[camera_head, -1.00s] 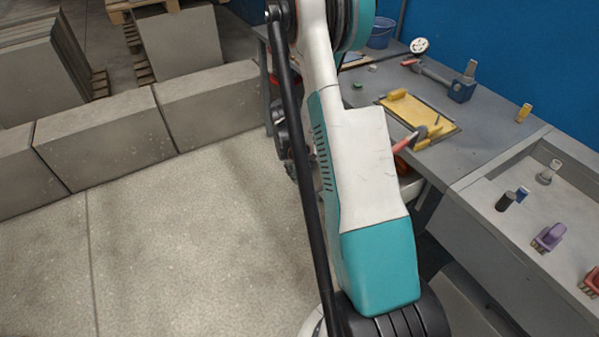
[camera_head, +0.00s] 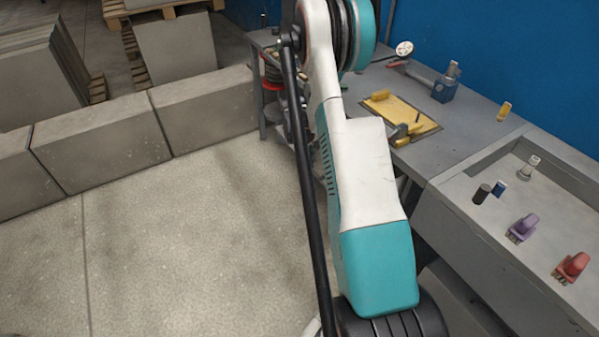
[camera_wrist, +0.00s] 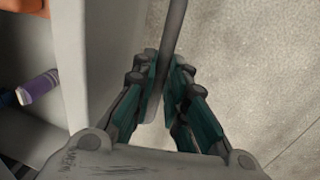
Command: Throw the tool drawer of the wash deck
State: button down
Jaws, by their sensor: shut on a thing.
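In the wrist view my gripper (camera_wrist: 165,85) is shut on a grey bar handle (camera_wrist: 173,25), which runs up between the fingers. Beside it on the left is the pale wall of an open drawer (camera_wrist: 88,45). How far the drawer stands out cannot be told. The wash deck (camera_head: 440,200) is probably the grey trough unit at the right.
A grey bench (camera_head: 470,120) holds a yellow panel in a frame (camera_head: 415,122) and a blue vice (camera_head: 445,88).

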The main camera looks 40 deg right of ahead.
jog(key=s+d, duration=0.1)
jog(key=d, duration=0.4)
jog(key=s+d, duration=0.1)
jog(key=d, duration=0.4)
jog(key=s+d, duration=0.1)
jog(key=d, duration=0.4)
jog(key=shift+s+d, duration=0.3)
jog(key=shift+s, duration=0.1)
jog(key=c, duration=1.6)
grip_release()
jog(key=shift+d, duration=0.2)
jog(key=shift+a, duration=0.1)
jog(key=shift+r, duration=0.1)
jog(key=shift+a+r, duration=0.1)
jog(key=shift+r, duration=0.25)
notch_tip(320, 180, up, 11)
jog(key=a, duration=0.2)
jog(key=shift+w, duration=0.25)
jog(key=shift+w, duration=0.1)
